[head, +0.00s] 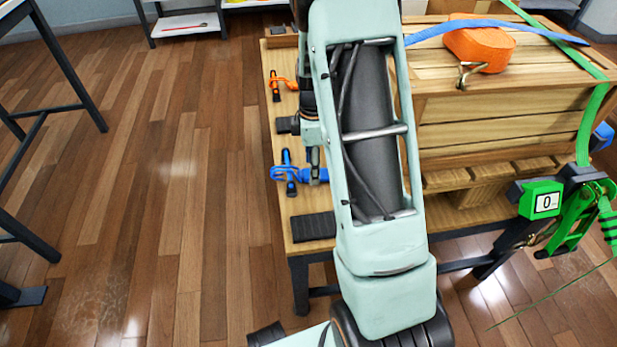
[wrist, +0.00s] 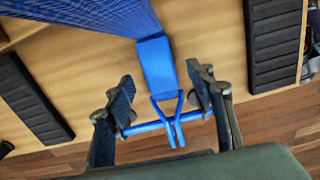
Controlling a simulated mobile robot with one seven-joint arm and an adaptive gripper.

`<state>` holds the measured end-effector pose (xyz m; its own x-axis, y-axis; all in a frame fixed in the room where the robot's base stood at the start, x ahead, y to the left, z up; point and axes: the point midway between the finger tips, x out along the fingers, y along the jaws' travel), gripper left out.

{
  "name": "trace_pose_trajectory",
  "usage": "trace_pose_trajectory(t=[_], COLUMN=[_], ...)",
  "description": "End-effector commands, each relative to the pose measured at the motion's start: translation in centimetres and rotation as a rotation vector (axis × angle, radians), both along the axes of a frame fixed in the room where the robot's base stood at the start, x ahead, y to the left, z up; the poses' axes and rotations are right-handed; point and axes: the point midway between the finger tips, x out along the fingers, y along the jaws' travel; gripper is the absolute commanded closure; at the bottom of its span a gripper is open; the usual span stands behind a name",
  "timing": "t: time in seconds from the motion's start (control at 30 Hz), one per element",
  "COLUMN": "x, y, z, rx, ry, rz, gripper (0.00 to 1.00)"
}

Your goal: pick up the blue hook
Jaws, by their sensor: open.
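The blue hook (wrist: 168,122) lies at the end of a wide blue strap (wrist: 90,14) on the wooden table, with its wire prongs toward the table edge in the wrist view. My gripper (wrist: 160,82) is open, one black finger on each side of the hook. The hook's crossbar reaches toward both fingers; I cannot tell whether they touch it. In the head view the blue hook (head: 279,172) shows at the table's left edge, beside my gripper's end, which my arm partly hides.
Black ribbed pads (wrist: 275,40) lie on both sides of the hook. An orange hook (head: 284,83) lies farther back on the table (head: 300,203). A wooden crate (head: 470,138) with an orange strap bundle (head: 479,46) stands right. A green ratchet (head: 572,215) hangs beside it.

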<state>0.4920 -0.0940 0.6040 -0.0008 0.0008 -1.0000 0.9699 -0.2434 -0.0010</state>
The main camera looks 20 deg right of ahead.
Motion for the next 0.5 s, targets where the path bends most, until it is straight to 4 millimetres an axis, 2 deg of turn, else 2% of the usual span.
trace_pose_trajectory(t=[0.03,0.1,0.33,0.5], x=[-0.05,-0.06,-0.01,-0.01], y=[-0.04,-0.06,-0.06,-0.06], z=[-1.19,-1.81,-1.81,-1.79], rx=[-0.001,-0.001,-0.001,-0.001], ry=[0.001,0.001,-0.001,-0.001], rz=[0.0,-0.001,-0.001,-0.001], gripper=[0.5,0.5,0.5,0.68])
